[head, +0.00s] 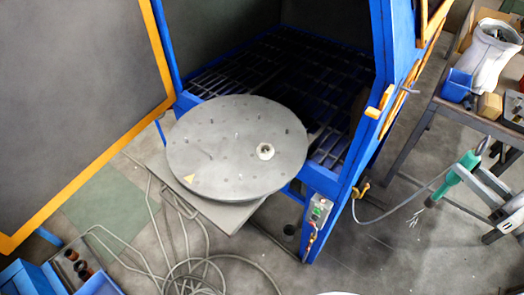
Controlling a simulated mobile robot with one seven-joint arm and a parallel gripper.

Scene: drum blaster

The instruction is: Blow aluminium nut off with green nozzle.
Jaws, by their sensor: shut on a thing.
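The aluminium nut (265,151) is a small pale ring lying on the right part of the round grey turntable (215,160). The green nozzle (456,177) is at the right of the head view, well away from the nut. A thin grey hose (395,215) runs from the nozzle to the blue cabinet's side. Small pale marks show just beyond the nozzle tip; I cannot tell what they are. The fingertips are partly hidden.
The blue blast cabinet (345,180) stands open behind the turntable, with a dark slatted floor. A workbench (440,105) with a white bag (493,55) and boxes is at right. Grey cables (185,255) lie on the floor in front. Blue bins (30,280) stand lower left.

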